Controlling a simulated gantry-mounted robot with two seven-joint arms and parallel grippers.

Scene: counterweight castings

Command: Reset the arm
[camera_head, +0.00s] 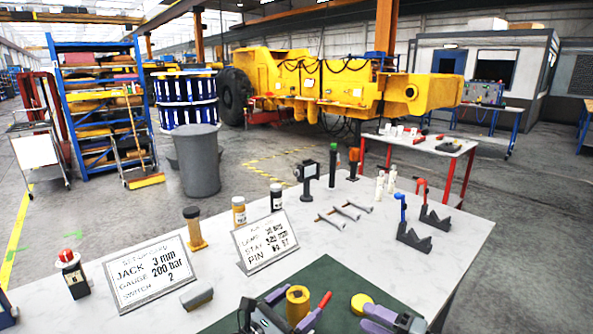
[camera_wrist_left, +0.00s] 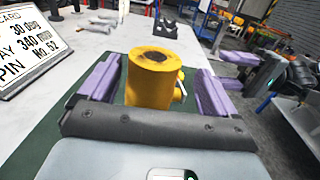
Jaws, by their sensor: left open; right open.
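A yellow cylinder (camera_head: 297,305) with a dark hole in its top stands upright on the green mat (camera_head: 325,275). It also shows in the left wrist view (camera_wrist_left: 151,82). My left gripper (camera_head: 293,309) is open, with its purple fingers on either side of the cylinder. In the left wrist view, gaps show between the cylinder and both fingers. A red handle (camera_head: 322,301) shows beside the cylinder. My right gripper (camera_head: 388,319) is open at the bottom edge, partly cut off. A yellow round piece (camera_head: 362,303) lies just left of it.
Two sign cards (camera_head: 150,272) (camera_head: 265,241) stand on the white table left of the mat. Bottles, a brush and a red-button box (camera_head: 73,274) are near them. Rods (camera_head: 345,211) and dark V-shaped stands (camera_head: 414,239) are farther back. White table surface is clear between them.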

